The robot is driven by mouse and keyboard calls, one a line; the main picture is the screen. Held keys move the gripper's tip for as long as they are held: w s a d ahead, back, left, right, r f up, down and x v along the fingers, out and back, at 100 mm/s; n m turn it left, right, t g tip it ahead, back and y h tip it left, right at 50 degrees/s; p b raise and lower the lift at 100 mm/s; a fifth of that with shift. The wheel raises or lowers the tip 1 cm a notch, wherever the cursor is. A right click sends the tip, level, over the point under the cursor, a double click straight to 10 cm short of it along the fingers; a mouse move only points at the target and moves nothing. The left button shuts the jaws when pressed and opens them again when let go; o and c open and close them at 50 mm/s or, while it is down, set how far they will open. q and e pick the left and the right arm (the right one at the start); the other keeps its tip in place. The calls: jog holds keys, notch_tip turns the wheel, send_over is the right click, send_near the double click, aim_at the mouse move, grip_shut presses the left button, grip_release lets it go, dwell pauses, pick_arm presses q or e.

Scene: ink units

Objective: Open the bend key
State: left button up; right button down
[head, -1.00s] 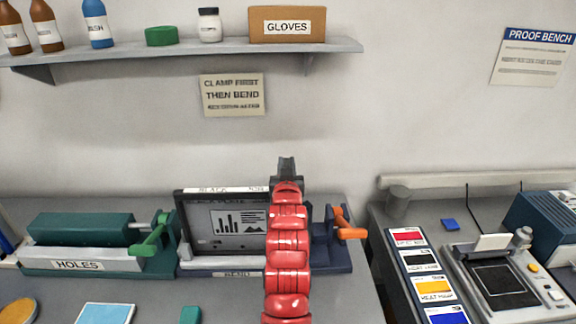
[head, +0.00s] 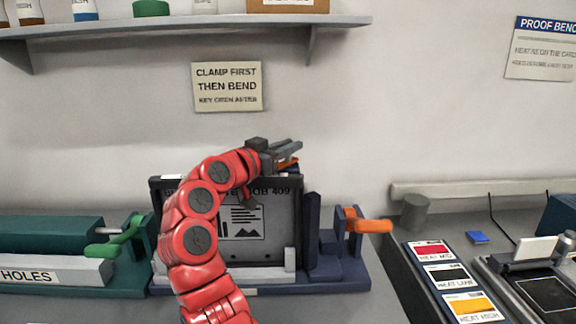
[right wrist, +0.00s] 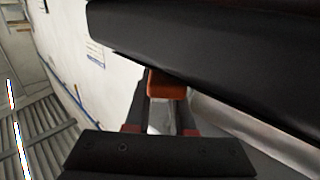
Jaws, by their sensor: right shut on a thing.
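The blue bend unit (head: 335,272) stands on the bench with a dark framed plate (head: 270,222) upright in it, printed with a chart and "JOB 409". My right gripper (head: 288,154) is at the top right corner of the plate. It is shut on a small orange piece (head: 287,164), which I take for the bend key. The orange piece also shows between the fingers in the right wrist view (right wrist: 166,85). My red right arm hides part of the unit and plate. My left gripper is not in view.
An orange lever (head: 366,225) sticks out at the unit's right side. A green holes unit (head: 50,236) stands at the left. A shelf (head: 180,24) is above, and a wall sign (head: 226,86) hangs below it. Labelled cards (head: 448,280) and a device lie at the right.

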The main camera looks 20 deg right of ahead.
jog(key=shift+m+g+h, duration=0.8)
jog(key=shift+m+g, duration=0.2)
jog(key=shift+g, duration=0.3)
jog(key=shift+f+g, duration=0.1)
jog(key=shift+g, duration=0.2)
jog(key=c, duration=0.8)
grip_release()
jog(key=shift+o, duration=0.2)
jog(key=v, duration=1.7)
jog(key=shift+a+f+b, duration=0.15)
jog(key=shift+a+b, duration=0.1)
jog(key=shift+b, duration=0.1)
